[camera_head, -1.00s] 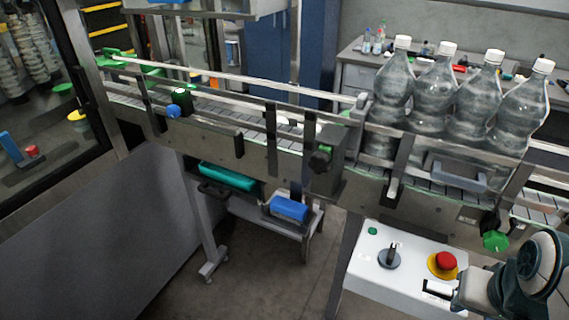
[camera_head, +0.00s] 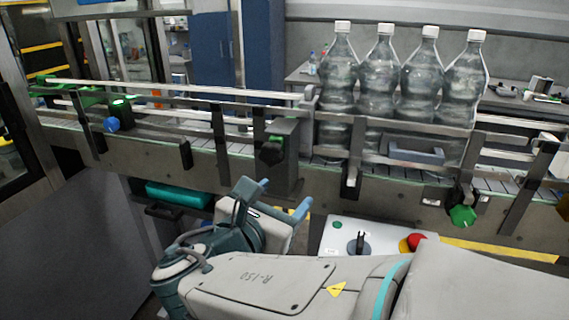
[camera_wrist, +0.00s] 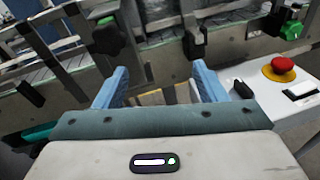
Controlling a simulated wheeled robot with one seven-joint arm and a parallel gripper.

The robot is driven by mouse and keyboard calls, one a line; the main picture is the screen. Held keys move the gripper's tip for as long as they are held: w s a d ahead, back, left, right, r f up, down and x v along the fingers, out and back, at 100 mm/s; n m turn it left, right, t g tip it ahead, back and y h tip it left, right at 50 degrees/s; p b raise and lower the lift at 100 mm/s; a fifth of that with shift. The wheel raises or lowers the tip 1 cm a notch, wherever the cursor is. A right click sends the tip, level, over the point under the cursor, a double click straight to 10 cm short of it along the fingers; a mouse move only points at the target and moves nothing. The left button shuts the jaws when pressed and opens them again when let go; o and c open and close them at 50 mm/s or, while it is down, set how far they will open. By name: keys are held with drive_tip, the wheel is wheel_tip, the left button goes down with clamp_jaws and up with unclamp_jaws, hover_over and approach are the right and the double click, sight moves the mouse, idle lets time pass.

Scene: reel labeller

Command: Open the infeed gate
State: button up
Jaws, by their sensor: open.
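Several capped clear bottles (camera_head: 400,80) stand in a row on the conveyor (camera_head: 130,150), behind a metal rail frame with a grey handle (camera_head: 416,153). Left of them, a grey block with a black knob (camera_head: 271,151) is fixed to the conveyor's front. I cannot tell for sure which of these parts is the infeed gate. My gripper (camera_head: 284,196) is open and empty, below and in front of that block. In the wrist view its two blue fingers (camera_wrist: 161,82) are apart, with the black knob (camera_wrist: 108,38) beyond them to the upper left.
A control box (camera_head: 340,232) with a black rotary switch (camera_head: 358,243) and a red stop button (camera_head: 413,242) sits right of my gripper, close to my arm. A teal bin (camera_head: 178,195) is below at left.

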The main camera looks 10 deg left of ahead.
sight(270, 158)
drive_tip(key=s+a+r+n+t+y, duration=0.1)
drive_tip(key=a+n+t+y, duration=0.15)
drive_tip(key=a, duration=0.35)
drive_tip(key=shift+n+g, duration=0.25)
drive_tip(key=shift+n, duration=0.2)
drive_tip(key=w, duration=0.4)
drive_tip(key=w+d+p, duration=0.1)
drive_tip(key=w, duration=0.7)
drive_tip(key=shift+w+d+r, duration=0.1)
drive_tip(key=shift+w+d, duration=0.15)
drive_tip(key=shift+w, duration=0.05)
